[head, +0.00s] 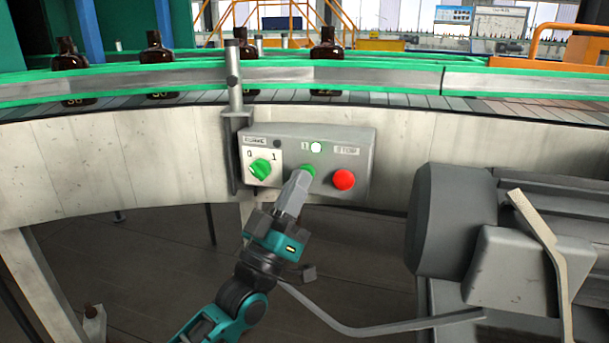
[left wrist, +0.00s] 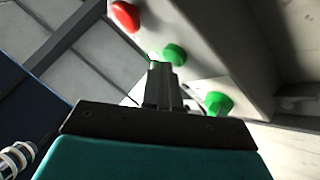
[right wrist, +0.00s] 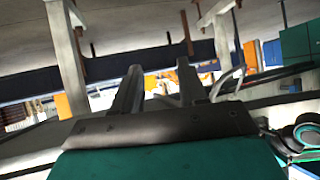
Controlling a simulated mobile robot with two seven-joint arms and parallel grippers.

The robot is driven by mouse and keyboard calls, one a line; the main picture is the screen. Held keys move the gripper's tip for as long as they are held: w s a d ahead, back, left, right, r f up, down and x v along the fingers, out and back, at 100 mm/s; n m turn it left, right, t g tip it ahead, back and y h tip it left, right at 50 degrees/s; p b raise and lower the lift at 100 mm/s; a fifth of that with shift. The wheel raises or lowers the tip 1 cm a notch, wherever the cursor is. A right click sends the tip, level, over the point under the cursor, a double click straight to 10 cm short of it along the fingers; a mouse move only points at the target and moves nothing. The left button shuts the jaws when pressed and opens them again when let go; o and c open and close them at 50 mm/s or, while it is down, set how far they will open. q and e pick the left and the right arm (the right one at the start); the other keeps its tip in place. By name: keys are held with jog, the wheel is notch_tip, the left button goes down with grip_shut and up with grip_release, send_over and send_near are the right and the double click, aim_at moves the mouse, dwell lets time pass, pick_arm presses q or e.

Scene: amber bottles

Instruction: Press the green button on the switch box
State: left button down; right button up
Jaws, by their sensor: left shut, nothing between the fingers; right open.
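The grey switch box (head: 320,181) is mounted on the side of the conveyor. It carries a green rotary switch (head: 260,169) on the left, a green button (head: 308,170) in the middle and a red button (head: 344,180) on the right. A white light (head: 316,147) glows above the green button. My left gripper (head: 304,178) is shut and empty, its tips at the green button and covering its lower part. In the left wrist view the green button (left wrist: 174,54) shows just beyond the fingertips; I cannot tell whether they touch. My right gripper (right wrist: 155,80) is open and empty.
Several amber bottles (head: 327,48) stand on the conveyor behind a green-edged rail (head: 380,76). A metal post (head: 234,80) rises at the box's left edge. A grey motor (head: 455,220) stands to the right of the box. Conveyor legs (head: 50,280) stand at lower left.

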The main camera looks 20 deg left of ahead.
pick_arm(q)
jog(key=shift+s, duration=0.1)
jog(key=shift+s+p, duration=0.5)
jog(key=shift+s, duration=0.25)
jog(key=shift+s, duration=0.1)
jog(key=s+p, duration=0.2)
jog(key=s, duration=0.2)
jog(key=shift+s+a, duration=0.1)
jog(key=shift+s, duration=0.3)
dwell(0.3)
